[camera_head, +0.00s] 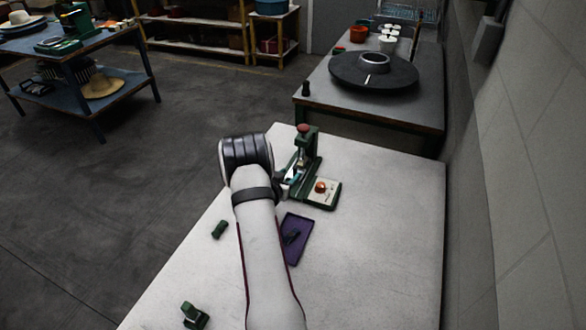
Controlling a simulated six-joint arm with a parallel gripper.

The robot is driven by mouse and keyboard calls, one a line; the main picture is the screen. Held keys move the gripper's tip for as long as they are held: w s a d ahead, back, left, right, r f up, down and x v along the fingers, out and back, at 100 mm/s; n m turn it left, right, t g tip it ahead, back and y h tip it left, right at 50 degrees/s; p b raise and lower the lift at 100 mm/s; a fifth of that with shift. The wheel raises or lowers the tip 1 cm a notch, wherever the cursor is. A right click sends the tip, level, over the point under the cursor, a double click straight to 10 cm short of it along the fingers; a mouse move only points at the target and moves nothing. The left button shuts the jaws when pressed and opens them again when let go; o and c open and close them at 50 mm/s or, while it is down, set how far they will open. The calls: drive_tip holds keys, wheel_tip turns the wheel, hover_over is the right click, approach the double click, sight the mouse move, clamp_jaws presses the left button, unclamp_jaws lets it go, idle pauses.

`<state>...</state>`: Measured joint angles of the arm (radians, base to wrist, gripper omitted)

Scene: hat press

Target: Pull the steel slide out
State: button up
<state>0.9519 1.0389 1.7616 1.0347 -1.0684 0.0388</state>
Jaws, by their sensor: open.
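A green hat press (303,165) with a red knob on top stands near the far part of the white table. The steel slide (293,174) seems to be the small bright piece low on the left of the press, mostly hidden by my arm. A pale plate with a round copper-coloured piece (320,187) sits at the front right of the press base. My gripper (284,184) is beside the left side of the press, small and partly hidden behind my wrist. It is open, and I cannot tell whether it touches the slide.
A purple tray (293,247) with a dark item lies in front of the press. Small green pieces lie at the left (220,229) and front left (194,316) of the white table (380,250). The table's right side is clear, near a grey wall.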

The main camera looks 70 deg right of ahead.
sight(295, 170)
drive_tip(key=x, duration=0.6)
drive_tip(key=shift+d, duration=0.1)
clamp_jaws()
idle(1.1)
